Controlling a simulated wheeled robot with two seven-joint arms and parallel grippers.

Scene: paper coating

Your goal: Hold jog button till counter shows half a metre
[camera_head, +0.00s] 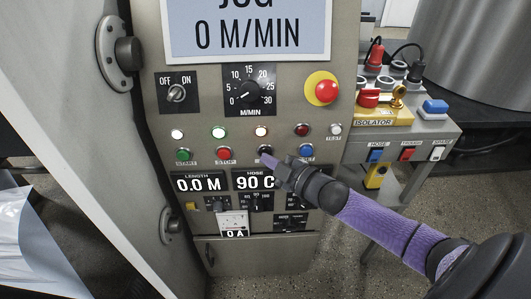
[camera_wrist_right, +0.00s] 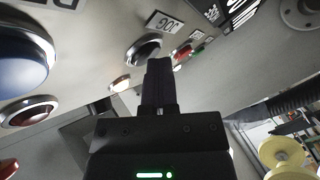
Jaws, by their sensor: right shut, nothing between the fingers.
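The black jog button (camera_wrist_right: 146,46) sits under its JOG label (camera_wrist_right: 164,23) in the right wrist view. In the head view the button (camera_head: 265,149) is just above my fingertips. My right gripper (camera_head: 270,160) is shut and empty, its tip close to the button; it also shows in the right wrist view (camera_wrist_right: 159,68). I cannot tell whether it touches the button. The length counter (camera_head: 198,184) reads 0.0 M. The large screen (camera_head: 247,35) reads JOG and 0 M/MIN. My left gripper is not in view.
A green start button (camera_head: 184,154) and a red stop button (camera_head: 224,153) sit left of the jog button, a blue button (camera_head: 306,151) to its right. A red emergency knob (camera_head: 326,91) and a speed dial (camera_head: 248,89) are above. An isolator box (camera_head: 384,116) stands right.

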